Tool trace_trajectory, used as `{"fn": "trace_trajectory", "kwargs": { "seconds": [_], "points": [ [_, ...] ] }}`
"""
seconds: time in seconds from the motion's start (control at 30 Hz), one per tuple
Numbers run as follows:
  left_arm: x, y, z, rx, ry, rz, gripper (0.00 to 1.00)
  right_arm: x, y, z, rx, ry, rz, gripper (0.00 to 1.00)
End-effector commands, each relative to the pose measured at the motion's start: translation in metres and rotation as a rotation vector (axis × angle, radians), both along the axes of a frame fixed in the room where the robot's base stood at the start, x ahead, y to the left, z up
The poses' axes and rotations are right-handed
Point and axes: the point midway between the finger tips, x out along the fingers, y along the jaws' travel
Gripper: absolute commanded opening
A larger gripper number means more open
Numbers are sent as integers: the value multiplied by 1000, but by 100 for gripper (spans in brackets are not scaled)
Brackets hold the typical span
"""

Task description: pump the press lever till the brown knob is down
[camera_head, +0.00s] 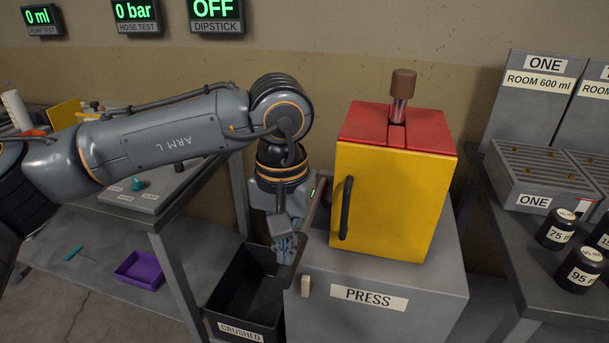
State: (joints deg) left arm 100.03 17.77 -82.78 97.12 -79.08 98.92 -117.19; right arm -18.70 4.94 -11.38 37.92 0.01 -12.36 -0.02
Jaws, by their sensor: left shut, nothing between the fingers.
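The brown knob (403,82) stands raised on a metal rod above the red top (400,128) of the yellow press cabinet (385,205). The cabinet door with its black handle (346,208) looks shut. A thin lever (313,215) slants up at the cabinet's left side, partly hidden by my left gripper (284,250). The gripper points down beside the lever, shut and empty; I cannot tell whether it touches the lever. A small pale tab (305,287) is on the front of the grey press base (385,323), left of the PRESS label. My right gripper is out of view.
A black bin (233,306) labelled CRUSHED stands on the floor left of the press, below my gripper. A grey workbench (150,205) is at left, with a purple tray (139,270) beneath. At right, a table holds black weights (557,229) and grey boxes (535,180).

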Motion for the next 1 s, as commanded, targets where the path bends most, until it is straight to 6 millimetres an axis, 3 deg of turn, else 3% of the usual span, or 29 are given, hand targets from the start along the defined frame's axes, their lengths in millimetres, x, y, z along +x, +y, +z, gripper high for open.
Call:
{"fn": "trace_trajectory", "kwargs": {
  "seconds": [0.7,0.83,1.0],
  "points": [
    [26,-15,121,0,0,0,0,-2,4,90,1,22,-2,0],
    [29,-17,135,0,0,0,0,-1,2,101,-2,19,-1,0],
    [31,-18,137,0,0,-1,0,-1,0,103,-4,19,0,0]
  ]
}}
